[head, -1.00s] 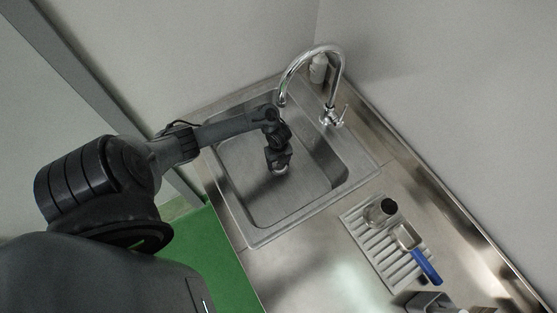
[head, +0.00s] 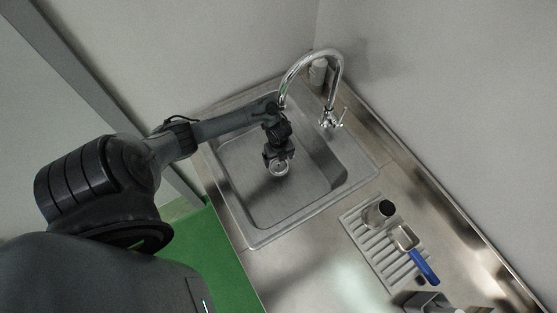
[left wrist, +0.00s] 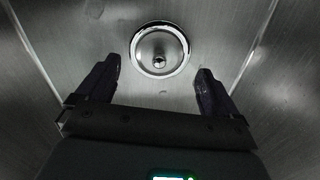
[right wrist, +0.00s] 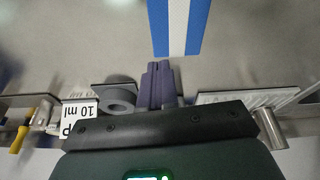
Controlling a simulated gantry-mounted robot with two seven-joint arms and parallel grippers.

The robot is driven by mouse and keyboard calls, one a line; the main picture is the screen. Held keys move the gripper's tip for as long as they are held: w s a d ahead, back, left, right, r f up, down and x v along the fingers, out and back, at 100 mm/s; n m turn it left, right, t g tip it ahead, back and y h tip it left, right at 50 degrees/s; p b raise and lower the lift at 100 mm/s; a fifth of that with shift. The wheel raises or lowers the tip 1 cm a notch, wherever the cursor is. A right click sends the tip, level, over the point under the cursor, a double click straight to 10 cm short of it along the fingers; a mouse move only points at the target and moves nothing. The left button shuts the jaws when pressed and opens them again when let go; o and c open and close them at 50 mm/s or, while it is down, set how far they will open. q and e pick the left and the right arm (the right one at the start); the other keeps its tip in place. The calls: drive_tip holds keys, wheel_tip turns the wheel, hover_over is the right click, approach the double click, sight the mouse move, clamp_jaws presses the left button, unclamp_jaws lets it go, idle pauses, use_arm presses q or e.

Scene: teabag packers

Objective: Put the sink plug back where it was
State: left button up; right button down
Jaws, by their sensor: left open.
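The sink plug (left wrist: 159,62) shows as a small knob in the middle of the round metal drain (left wrist: 137,50) in the left wrist view. It appears to sit inside the drain ring; how deep I cannot tell. My left gripper (left wrist: 157,82) is open and empty, its fingers spread to either side just short of the drain. In the head view my left gripper (head: 278,161) hangs over the sink floor, above the drain (head: 281,174). My right gripper (right wrist: 161,66) shows only in the right wrist view, its fingers together with nothing visible between them.
The steel sink (head: 300,209) has raised walls. A curved tap (head: 339,75) stands behind it. On the ribbed drainer (head: 366,240) are a metal cup (head: 376,213) and a blue-handled tool (head: 424,267). The right wrist view shows a grey roll (right wrist: 119,94) and a blue-white strip (right wrist: 180,28).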

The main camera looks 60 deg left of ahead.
sight(278, 163)
use_arm(q)
drive_tip(key=shift+r+p, duration=0.4)
drive_tip(key=shift+r, duration=1.45)
use_arm(e)
drive_tip(key=shift+d+r, duration=0.1)
drive_tip(key=shift+r, duration=0.5)
